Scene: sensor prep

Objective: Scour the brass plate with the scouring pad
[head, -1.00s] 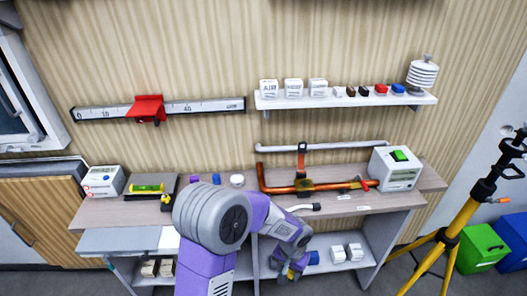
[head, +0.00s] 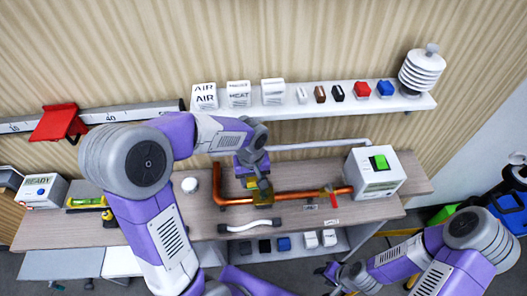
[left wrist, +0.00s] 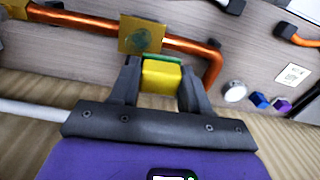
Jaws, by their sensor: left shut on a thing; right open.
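The brass plate (head: 263,192) is a small square on the copper pipe (head: 290,198) over the bench; it also shows in the left wrist view (left wrist: 140,36). My left gripper (head: 249,172) is at the plate, on its wall side. It is shut on the scouring pad (left wrist: 161,76), a yellow block with a green layer facing the plate. The pad's green edge is right by the plate's lower edge in the left wrist view; I cannot tell whether they touch. My right gripper (head: 330,271) is open and empty, low in front of the bench on the right.
A white box with a green button (head: 374,174) stands at the pipe's right end. A white-handled tool (head: 249,226) lies in front of the pipe. A wall shelf (head: 330,106) with several small items is above. A READY box (head: 42,190) and a level (head: 87,202) are at the left.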

